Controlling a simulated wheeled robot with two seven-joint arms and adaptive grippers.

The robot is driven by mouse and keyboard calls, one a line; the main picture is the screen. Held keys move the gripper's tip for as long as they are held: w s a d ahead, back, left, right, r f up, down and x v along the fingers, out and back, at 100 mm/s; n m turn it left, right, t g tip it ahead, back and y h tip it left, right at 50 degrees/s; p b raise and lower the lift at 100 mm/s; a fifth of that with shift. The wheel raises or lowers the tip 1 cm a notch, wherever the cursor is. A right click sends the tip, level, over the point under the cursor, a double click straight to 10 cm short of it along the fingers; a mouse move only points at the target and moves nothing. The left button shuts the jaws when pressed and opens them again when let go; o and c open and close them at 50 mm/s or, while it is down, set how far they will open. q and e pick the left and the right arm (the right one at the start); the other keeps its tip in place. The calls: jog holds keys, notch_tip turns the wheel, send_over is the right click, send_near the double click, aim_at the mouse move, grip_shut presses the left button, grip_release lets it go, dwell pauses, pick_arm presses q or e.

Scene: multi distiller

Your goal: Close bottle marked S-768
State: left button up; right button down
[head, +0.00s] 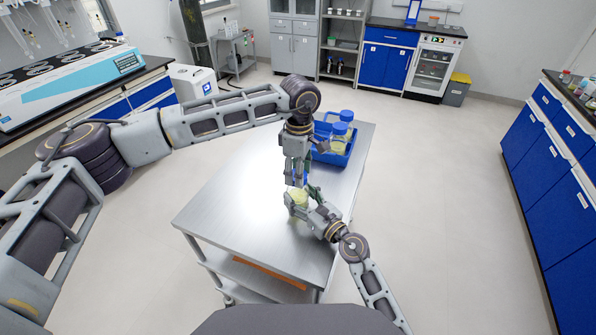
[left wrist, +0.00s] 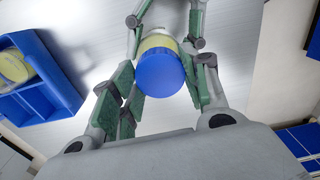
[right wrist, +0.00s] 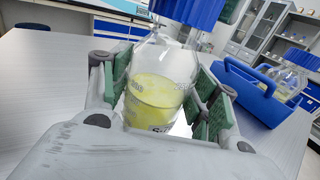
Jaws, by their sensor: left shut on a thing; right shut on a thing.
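The bottle (right wrist: 158,95) is clear glass with pale yellow liquid, and it stands upright in the right wrist view. Its label is mostly cut off, with only the start "S-" showing. My right gripper (head: 303,203) is shut around the bottle's body, with green pads on both sides. A blue ribbed cap (left wrist: 160,72) is over the bottle's neck; it also shows at the top of the right wrist view (right wrist: 188,10). My left gripper (head: 298,180) points down from above and is shut on the cap. Whether the cap is fully seated I cannot tell.
The near left of the tabletop is clear. Blue-fronted cabinets (head: 545,165) stand at the right.

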pick_arm(q)
jog(key=m, duration=1.8)
jog(key=shift+a+m, duration=0.1)
jog(key=shift+m, duration=0.2)
jog(key=m, duration=0.6)
jog(key=o, duration=0.7)
